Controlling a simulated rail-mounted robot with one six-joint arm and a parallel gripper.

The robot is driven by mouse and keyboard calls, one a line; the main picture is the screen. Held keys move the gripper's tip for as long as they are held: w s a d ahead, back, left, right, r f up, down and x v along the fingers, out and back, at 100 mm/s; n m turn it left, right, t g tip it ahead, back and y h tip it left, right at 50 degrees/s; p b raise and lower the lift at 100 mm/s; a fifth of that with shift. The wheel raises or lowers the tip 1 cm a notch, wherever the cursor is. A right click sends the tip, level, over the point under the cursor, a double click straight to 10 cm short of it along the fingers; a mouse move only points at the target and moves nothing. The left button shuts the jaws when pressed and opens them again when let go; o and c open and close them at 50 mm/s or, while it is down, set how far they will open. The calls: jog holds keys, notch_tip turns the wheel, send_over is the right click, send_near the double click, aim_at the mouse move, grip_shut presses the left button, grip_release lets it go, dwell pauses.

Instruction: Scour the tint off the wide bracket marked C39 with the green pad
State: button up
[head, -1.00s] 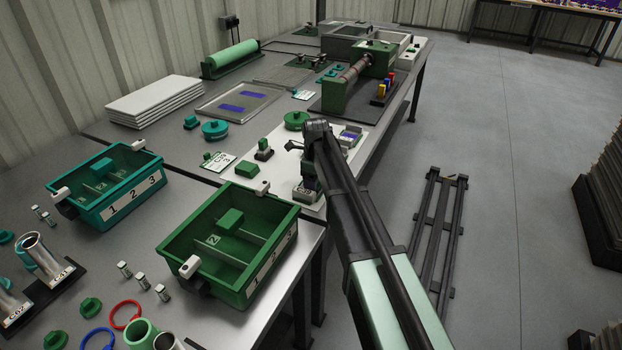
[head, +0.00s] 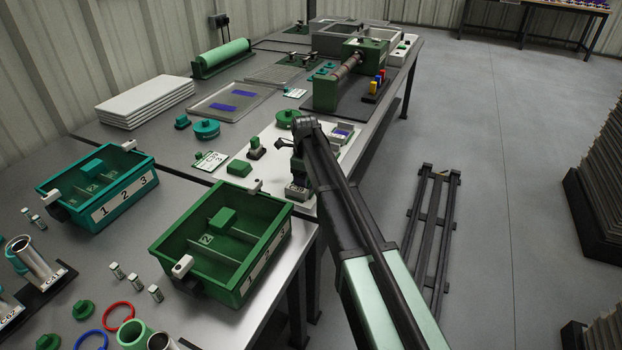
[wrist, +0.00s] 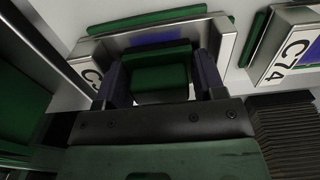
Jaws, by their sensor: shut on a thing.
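In the wrist view my gripper (wrist: 160,92) is shut on a green block, the pad (wrist: 160,77), held between its two dark fingers. Just beyond it is a wide metal bracket (wrist: 225,45) with a purple-blue tint patch. Its label, partly hidden by a finger, starts with C3. Whether the pad touches the tint I cannot tell. In the head view my gripper (head: 298,172) is low over the bracket (head: 298,191) at the white board's near end; my arm hides much of it.
Another bracket, marked C74 (wrist: 295,48), stands close on the right. The white board (head: 270,178) also bears a green block (head: 238,167) and a green round piece (head: 287,117). A green bin (head: 190,235) stands to the left. A card marked C39 (head: 210,160) lies by the board.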

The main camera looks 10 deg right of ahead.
jog(key=shift+w+a, duration=0.6)
jog(key=shift+a, duration=0.15)
jog(key=shift+w+a, duration=0.55)
jog(key=shift+a, duration=0.2)
notch_tip(320, 180, up, 6)
jog(key=p, duration=0.6)
notch_tip(320, 180, up, 3)
jog(key=p, duration=0.3)
jog(key=shift+d, duration=0.1)
